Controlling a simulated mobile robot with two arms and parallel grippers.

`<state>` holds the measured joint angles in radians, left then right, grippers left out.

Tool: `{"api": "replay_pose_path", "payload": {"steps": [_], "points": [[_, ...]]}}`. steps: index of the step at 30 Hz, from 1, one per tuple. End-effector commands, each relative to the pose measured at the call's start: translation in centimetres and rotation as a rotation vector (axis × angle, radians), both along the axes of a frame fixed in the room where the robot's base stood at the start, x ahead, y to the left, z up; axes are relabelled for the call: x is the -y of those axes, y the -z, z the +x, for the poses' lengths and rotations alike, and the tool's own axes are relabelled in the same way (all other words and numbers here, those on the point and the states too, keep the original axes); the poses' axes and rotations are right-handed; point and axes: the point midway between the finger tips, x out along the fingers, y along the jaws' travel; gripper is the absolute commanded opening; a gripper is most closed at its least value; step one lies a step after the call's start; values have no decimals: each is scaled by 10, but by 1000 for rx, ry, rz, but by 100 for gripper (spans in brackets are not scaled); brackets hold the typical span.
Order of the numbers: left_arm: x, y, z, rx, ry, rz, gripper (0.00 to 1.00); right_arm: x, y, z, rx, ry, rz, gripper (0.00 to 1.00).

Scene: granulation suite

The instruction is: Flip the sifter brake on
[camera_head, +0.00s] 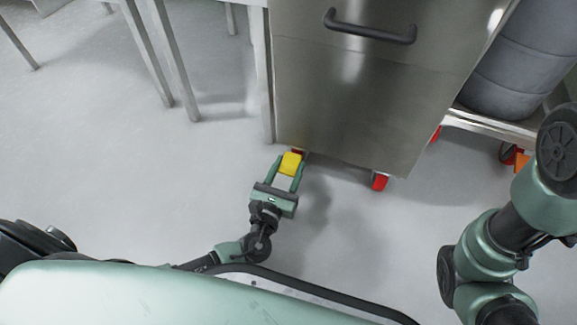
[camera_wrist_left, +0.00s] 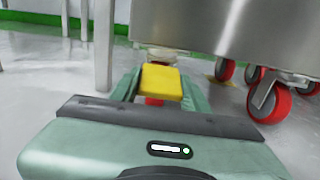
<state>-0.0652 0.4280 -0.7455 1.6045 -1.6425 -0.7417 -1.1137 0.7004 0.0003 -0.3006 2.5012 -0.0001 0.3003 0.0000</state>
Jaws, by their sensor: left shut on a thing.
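The sifter is a stainless steel cabinet (camera_head: 350,95) with a black handle, standing on casters. Its yellow brake pedal (camera_head: 291,163) sticks out low at the cabinet's near left corner, above a red caster wheel. My left gripper (camera_head: 290,168) is down near the floor with its green fingers on both sides of the yellow pedal, shut on it. In the left wrist view the yellow pedal (camera_wrist_left: 161,82) lies between the fingertips, with a bit of red below it. Most of that caster is hidden. My right arm shows at the right edge, but its gripper is out of view.
Another red caster (camera_head: 380,181) is under the cabinet's near right corner. A cart (camera_head: 490,126) with grey drums stands to the right. Steel table legs (camera_head: 175,65) are at the back left. The grey floor at left is clear.

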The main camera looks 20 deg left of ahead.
Motion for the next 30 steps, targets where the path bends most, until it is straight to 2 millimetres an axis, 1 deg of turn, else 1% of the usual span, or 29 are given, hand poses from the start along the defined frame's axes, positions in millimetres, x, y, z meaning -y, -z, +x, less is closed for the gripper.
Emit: {"api": "replay_pose_path", "payload": {"steps": [12, 21, 22, 24, 30], "points": [[0, 6, 3, 156, -1, -2, 5, 0, 4, 0, 0, 0, 0, 35], [0, 6, 2, 163, -1, -6, 5, 0, 4, 0, -1, 1, 0, 35], [0, 6, 2, 162, -1, -5, 51, 0, 4, 0, -1, 1, 0, 35], [0, 6, 2, 162, -1, -5, 67, 0, 4, 1, -1, 1, 0, 35], [0, 6, 2, 161, 0, -5, 67, 0, 4, 1, -1, 1, 0, 35]]}}
